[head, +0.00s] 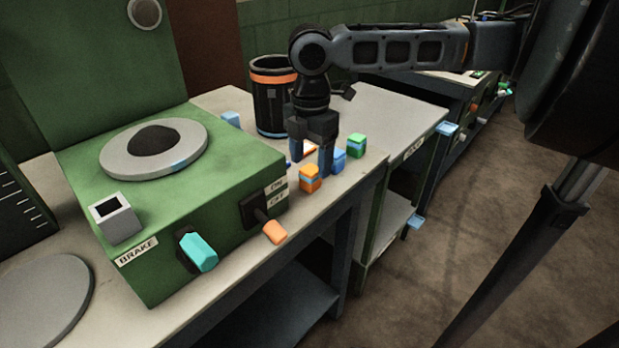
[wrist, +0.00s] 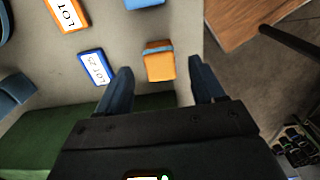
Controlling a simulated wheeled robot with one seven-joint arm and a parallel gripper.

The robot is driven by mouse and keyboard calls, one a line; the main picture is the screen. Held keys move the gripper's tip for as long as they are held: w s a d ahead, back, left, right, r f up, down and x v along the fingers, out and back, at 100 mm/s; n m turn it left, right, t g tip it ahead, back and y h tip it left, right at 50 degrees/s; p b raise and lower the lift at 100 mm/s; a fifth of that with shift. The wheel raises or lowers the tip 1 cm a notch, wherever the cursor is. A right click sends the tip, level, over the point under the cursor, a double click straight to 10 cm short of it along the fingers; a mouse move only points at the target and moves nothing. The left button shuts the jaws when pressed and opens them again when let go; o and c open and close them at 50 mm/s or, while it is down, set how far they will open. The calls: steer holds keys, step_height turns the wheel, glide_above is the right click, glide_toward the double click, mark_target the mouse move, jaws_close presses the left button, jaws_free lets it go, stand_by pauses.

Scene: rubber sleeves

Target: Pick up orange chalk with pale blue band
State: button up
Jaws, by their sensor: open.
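The orange chalk with a pale blue band (head: 310,179) is a small block on the bench top near its front edge. In the wrist view the chalk (wrist: 159,66) lies in the gap between my two fingers, its band toward the top. My gripper (head: 312,167) is open and points down at the chalk. In the wrist view the fingers of my gripper (wrist: 161,68) stand on either side of the chalk with space at both sides. I cannot tell how far the fingertips are above the bench.
A blue block (head: 338,160) and a green block with a blue band (head: 356,145) stand close by on the right. A black canister with an orange band (head: 271,100) stands behind. The green machine (head: 215,215) is left. A blue-edged label card (wrist: 97,67) lies left of my fingers.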

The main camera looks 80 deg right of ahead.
mark_target(310, 169)
steer(key=shift+f, duration=1.8)
steer(key=shift+a, duration=0.1)
steer(key=c, duration=1.1)
steer(key=shift+r, duration=0.1)
